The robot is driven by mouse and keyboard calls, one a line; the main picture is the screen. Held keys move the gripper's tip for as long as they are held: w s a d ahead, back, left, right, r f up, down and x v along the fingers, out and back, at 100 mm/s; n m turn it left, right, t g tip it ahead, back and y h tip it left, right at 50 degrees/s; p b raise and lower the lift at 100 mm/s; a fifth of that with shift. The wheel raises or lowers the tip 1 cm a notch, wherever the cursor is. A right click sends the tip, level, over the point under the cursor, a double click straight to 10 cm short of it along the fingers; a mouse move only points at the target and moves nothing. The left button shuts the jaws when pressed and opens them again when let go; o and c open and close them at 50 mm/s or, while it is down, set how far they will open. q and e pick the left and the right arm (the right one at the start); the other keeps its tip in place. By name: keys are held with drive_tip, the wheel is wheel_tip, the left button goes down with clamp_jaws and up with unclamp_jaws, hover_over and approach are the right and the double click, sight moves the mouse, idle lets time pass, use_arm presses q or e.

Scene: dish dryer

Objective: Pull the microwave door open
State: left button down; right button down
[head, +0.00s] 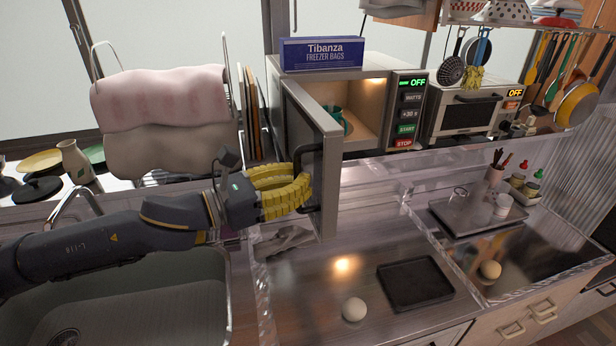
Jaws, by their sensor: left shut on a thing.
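The microwave (407,112) stands on the shelf at the back middle. Its door (327,180) is swung open toward me and to the left, and the lit inside shows. A green mug (334,117) is inside, partly hidden by the door. My left gripper (305,186) comes in from the left, with its yellow fingers shut on the dark door handle (312,160). My right gripper is not in view.
A freezer bag box (322,54) lies on top of the microwave. A toaster oven (467,113) stands to its right. The sink (150,295) is at the lower left, under my left arm.

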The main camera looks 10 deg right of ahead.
use_arm(q)
drive_tip(key=shift+a+r, duration=0.15)
drive_tip(key=shift+a, duration=0.1)
drive_tip(key=c, duration=2.1)
unclamp_jaws()
drive_tip(key=shift+s, duration=0.15)
drive_tip(key=shift+o, duration=1)
drive_tip(key=o, duration=0.5)
drive_tip(key=shift+c, duration=0.2)
drive_tip(key=shift+a, duration=0.1)
drive_tip(key=v, duration=1.1)
drive_tip(key=shift+a, duration=0.35)
drive_tip(key=shift+s, duration=0.15)
